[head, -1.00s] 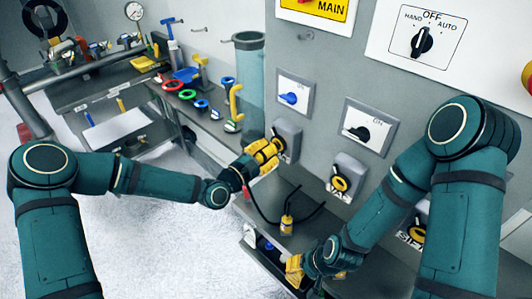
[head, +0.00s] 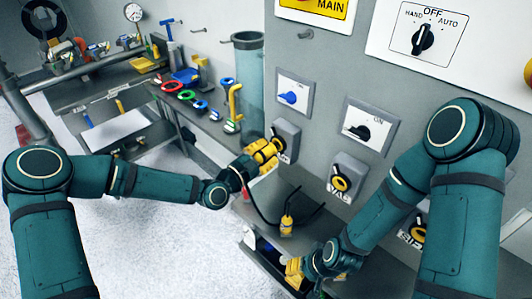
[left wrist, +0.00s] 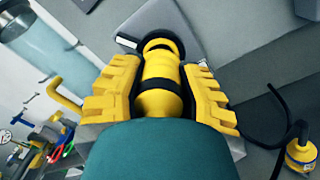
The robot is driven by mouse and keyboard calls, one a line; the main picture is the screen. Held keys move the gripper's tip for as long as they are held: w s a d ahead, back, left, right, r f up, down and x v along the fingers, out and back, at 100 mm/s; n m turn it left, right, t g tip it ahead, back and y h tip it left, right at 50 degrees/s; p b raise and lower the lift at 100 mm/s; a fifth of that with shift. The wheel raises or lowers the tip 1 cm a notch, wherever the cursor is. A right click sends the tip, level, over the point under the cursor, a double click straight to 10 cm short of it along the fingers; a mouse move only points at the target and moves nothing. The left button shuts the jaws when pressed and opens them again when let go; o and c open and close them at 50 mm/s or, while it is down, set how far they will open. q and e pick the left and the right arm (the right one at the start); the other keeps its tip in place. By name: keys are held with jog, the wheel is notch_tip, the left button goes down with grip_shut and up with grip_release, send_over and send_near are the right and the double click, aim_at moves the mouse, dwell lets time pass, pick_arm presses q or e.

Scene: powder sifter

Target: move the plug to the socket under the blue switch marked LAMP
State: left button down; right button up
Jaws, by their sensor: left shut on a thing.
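The blue switch (head: 288,97) is on the grey wall panel, with a grey socket box (head: 287,133) below it. The socket's label is mostly hidden. My left gripper (head: 264,152) is shut on the yellow plug, directly in front of this box. In the left wrist view the yellow and black plug (left wrist: 158,75) lies between both fingers (left wrist: 160,92), its far end against the grey box. I cannot tell how deep it sits. My right gripper (head: 293,270) is low, near the shelf front; its opening is unclear.
A black switch (head: 360,131) has the VAC socket (head: 341,180) below it. Another socket (head: 415,232) is lower right. A black cable runs to a yellow fitting (head: 286,225) on the shelf. A clear teal cylinder (head: 249,85) and a bench (head: 205,124) with coloured tools stand left.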

dwell(0.5)
pick_arm(q)
jog(key=shift+b+x, duration=0.55)
jog(key=shift+x, duration=0.4)
dwell(0.5)
jog(key=c, duration=0.7)
grip_release()
jog(key=shift+s, duration=0.1)
jog(key=v, duration=1.2)
